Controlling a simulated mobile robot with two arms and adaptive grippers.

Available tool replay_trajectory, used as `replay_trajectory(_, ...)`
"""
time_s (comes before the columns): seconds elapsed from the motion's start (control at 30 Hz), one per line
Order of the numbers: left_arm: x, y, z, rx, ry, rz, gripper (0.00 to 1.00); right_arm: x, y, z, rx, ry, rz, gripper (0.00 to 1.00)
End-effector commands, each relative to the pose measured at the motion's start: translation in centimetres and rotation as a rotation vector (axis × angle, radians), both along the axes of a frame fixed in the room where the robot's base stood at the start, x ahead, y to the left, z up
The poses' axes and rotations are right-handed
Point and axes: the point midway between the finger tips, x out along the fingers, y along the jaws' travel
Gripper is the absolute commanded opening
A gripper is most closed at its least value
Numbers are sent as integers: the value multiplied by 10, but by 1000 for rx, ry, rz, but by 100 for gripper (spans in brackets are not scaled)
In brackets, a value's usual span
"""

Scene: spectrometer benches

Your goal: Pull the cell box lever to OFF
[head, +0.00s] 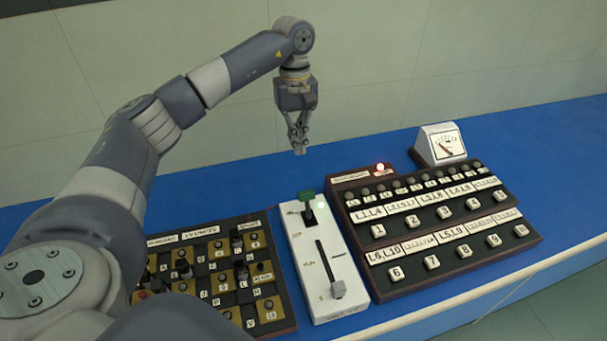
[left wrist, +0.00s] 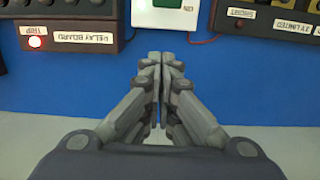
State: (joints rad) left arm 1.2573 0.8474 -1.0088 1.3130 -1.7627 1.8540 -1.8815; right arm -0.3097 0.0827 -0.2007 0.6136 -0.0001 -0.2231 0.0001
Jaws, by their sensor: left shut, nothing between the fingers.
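The white box (head: 313,262) stands on the blue bench between two dark panels. A lever with a green top (head: 307,197) stands at its far end, and a grey knob (head: 337,289) sits at the near end of a dark slot. My left gripper (head: 298,151) hangs above the bench behind the box, apart from the lever. In the left wrist view its fingers (left wrist: 163,62) are together and empty. My right gripper is not in view.
A panel of numbered keys (head: 400,232) with a lit red lamp stands right of the box, with a meter (head: 440,145) behind it. A panel of brass plates (head: 285,322) stands close on the left. The blue bench (head: 240,180) is clear behind the box.

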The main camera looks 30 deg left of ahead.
Motion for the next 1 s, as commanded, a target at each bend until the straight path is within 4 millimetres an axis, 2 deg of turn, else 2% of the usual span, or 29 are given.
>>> replay_trajectory(0.17, -1, -1, -9, 0, 4, 0, 0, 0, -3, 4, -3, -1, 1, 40)
replay_trajectory(0.27, -3, -2, -23, 1, 6, 0, 0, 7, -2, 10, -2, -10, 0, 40)
replay_trajectory(0.43, -6, -5, -58, -1, 7, 0, 0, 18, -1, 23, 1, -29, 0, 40)
replay_trajectory(0.63, -8, -8, -101, 0, 6, 1, 0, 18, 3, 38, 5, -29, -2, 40)
replay_trajectory(0.7, -14, -17, -89, -2, 0, -5, 0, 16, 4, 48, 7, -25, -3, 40)
replay_trajectory(1.0, -29, -34, -82, 0, 0, 0, 0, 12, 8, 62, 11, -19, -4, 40)
